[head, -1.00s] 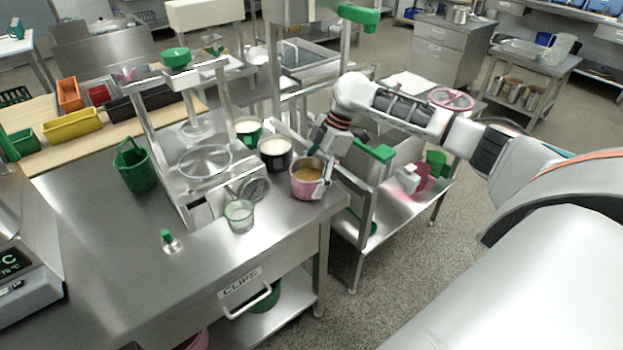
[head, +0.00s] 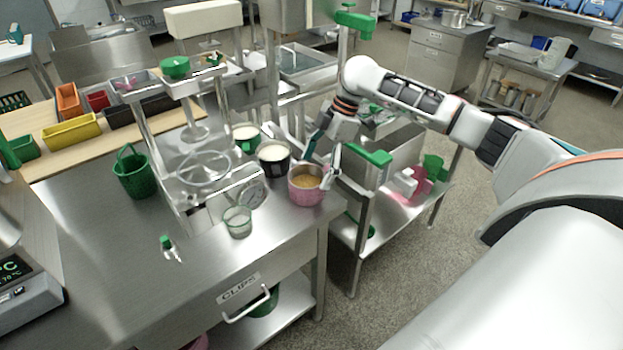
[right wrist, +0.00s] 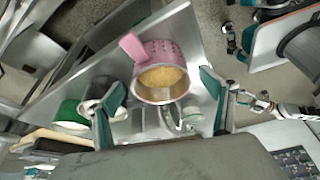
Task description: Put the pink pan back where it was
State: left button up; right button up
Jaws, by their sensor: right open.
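The pink pan (head: 305,196) holds yellow-brown contents and stands upright at the right corner of the steel table (head: 120,265). In the right wrist view the pink pan (right wrist: 168,52) lies ahead, between the lines of the fingers, with its pink handle (right wrist: 131,46) pointing up-left. My right gripper (head: 322,156) is open just above and behind the pan's rim. In the right wrist view its two fingers (right wrist: 160,100) are spread wide with nothing between the tips.
A black pot (head: 273,164) and a green pot (head: 246,139) with white contents stand just behind-left of the pan. The colloid mill (head: 222,197) and a glass beaker (head: 237,222) are to the left. A lower steel cart (head: 392,212) is to the right.

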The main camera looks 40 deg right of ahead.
pick_arm(q)
jog(key=shift+w+r+p, duration=0.25)
jog(key=shift+r+p, duration=0.25)
jog(key=shift+r, duration=0.45)
pick_arm(e)
jog(key=v, duration=0.6)
jog(key=shift+r, duration=0.2)
pick_arm(q)
jog(key=shift+s+f, duration=0.1)
jog(key=shift+f, duration=0.05)
pick_arm(e)
jog(key=shift+d, duration=0.1)
